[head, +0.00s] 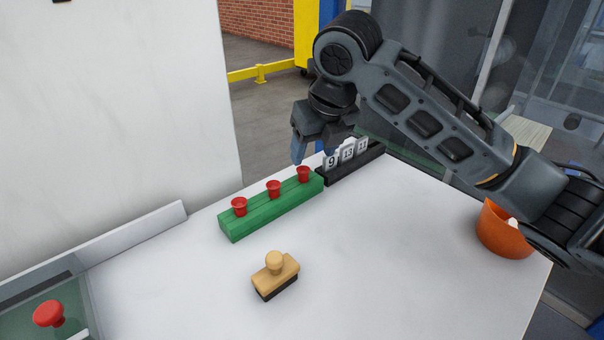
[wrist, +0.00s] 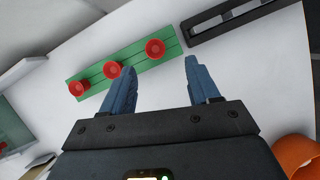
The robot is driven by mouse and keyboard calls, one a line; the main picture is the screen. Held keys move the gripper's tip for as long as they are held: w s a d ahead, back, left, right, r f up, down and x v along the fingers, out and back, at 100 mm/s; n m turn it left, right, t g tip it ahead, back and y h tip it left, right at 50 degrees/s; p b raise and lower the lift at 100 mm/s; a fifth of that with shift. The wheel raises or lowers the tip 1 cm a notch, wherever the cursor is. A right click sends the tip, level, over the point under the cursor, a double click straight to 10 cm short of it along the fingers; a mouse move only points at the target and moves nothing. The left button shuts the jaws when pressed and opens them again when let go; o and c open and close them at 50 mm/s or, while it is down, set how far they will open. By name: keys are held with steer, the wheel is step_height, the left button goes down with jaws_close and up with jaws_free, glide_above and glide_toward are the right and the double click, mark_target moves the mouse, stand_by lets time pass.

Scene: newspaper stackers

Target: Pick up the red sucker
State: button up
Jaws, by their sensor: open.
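Three red suckers stand in a row on a green block on the white table: a right one (head: 303,174), a middle one (head: 273,188) and a left one (head: 239,206). The green block (head: 262,216) lies left of the table's centre. My gripper (head: 314,155) is open and empty, above the right end of the block. In the wrist view one end sucker (wrist: 155,48) shows just beyond the gap between my fingertips, apart from them. The other two lie to its left. Another red knob-like piece (head: 48,313) is at the lower left in a green-bottomed case.
A wooden stamp (head: 275,277) stands in front of the block. A black rack with number tiles (head: 346,156) stands just right of the block, near my gripper. An orange bowl (head: 500,238) is at the right edge. The middle right of the table is clear.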

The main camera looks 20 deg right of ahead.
mark_target(304, 169)
steer(key=shift+w+a+p+x, duration=0.1)
steer(key=shift+a+p+x, duration=0.1)
steer(key=shift+x, duration=1.4)
steer(key=shift+w+a+p+x, duration=0.1)
steer(key=shift+a+p+x, duration=0.1)
steer(key=shift+x, duration=1.35)
steer(key=shift+c, duration=0.4)
steer(key=c, duration=1)
